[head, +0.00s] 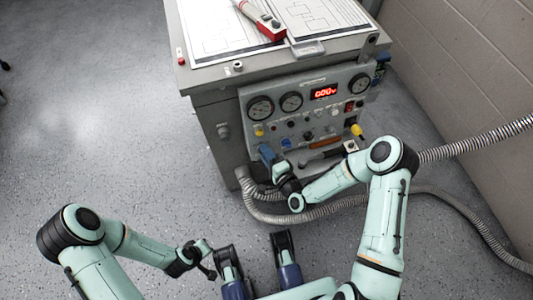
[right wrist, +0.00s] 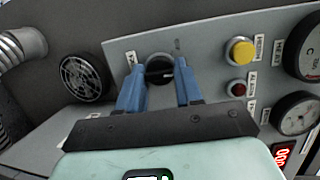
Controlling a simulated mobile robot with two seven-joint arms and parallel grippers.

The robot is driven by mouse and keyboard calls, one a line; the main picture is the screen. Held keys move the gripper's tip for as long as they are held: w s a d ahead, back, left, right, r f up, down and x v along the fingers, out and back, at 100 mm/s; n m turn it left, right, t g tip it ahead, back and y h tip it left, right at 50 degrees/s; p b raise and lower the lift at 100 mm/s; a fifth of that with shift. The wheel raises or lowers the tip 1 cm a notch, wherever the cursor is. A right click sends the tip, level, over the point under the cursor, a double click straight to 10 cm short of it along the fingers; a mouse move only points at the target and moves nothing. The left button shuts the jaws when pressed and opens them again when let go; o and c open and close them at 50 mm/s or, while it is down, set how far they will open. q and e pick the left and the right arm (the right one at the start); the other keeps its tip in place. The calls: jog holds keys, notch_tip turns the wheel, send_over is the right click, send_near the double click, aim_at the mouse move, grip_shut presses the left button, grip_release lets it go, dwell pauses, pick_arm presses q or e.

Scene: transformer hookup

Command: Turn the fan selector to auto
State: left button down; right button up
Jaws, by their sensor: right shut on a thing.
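The fan selector, a round black knob (right wrist: 158,68) with a bar across it, sits on the grey panel in the right wrist view. My right gripper (right wrist: 160,73) is shut on it, one blue finger on each side. The small label beside it is too blurred to read, and I cannot tell its setting. In the head view my right gripper (head: 267,154) is at the lower left of the panel and hides the knob. My left gripper (head: 205,262) is low in the head view, away from the panel; its fingers do not show clearly.
The grey cabinet's panel (head: 312,110) carries gauges, a red display (head: 324,92) and several buttons. A yellow button (right wrist: 240,50) and a round vent (right wrist: 85,78) flank the knob.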

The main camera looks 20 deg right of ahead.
pick_arm(q)
jog(key=shift+s, duration=0.1)
dwell(0.4)
pick_arm(e)
jog(key=o, duration=1)
pick_arm(q)
jog(key=shift+g, duration=0.5)
jog(key=s, duration=0.1)
jog(key=s+d+r+p, duration=0.1)
jog(key=s+r+p, duration=0.1)
jog(key=shift+s+d+r, duration=0.1)
jog(key=shift+d+r, duration=0.1)
jog(key=shift+d, duration=0.15)
pick_arm(e)
jog(key=v, duration=1.3)
jog(key=shift+s+r, duration=0.15)
